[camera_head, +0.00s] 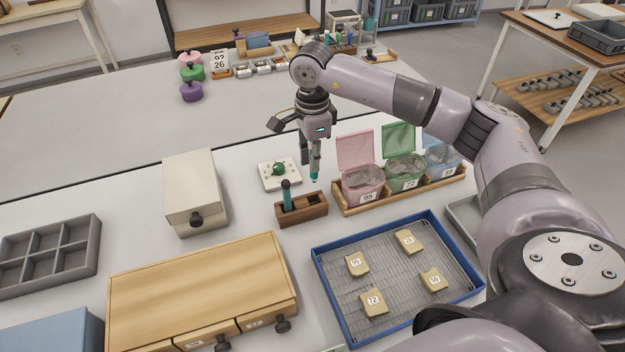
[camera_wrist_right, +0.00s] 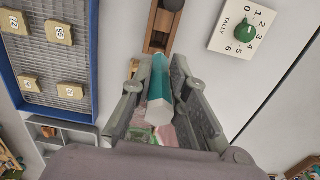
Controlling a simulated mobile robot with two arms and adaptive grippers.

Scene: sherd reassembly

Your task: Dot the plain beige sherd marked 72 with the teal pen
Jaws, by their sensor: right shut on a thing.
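The plain beige sherd marked 72 (camera_head: 374,302) lies in the blue-rimmed tray (camera_head: 318,268), at its near left in the head view. My right gripper (camera_head: 314,167) is shut on a teal pen (camera_wrist_right: 158,88), whose teal end (camera_head: 314,179) points down. The pen is in the air behind the wooden pen holder (camera_head: 313,210), well away from the sherd. A second dark teal pen (camera_head: 287,194) stands upright in the holder's left part. My left gripper is not in view.
Several other numbered beige sherds (camera_head: 408,241) share the tray. Pink, green and blue lidded bins (camera_head: 362,184) stand in a wooden rack behind it. A white tally board with a green knob (camera_head: 279,170), a beige box (camera_head: 194,185) and a wooden drawer unit (camera_head: 195,285) stand left.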

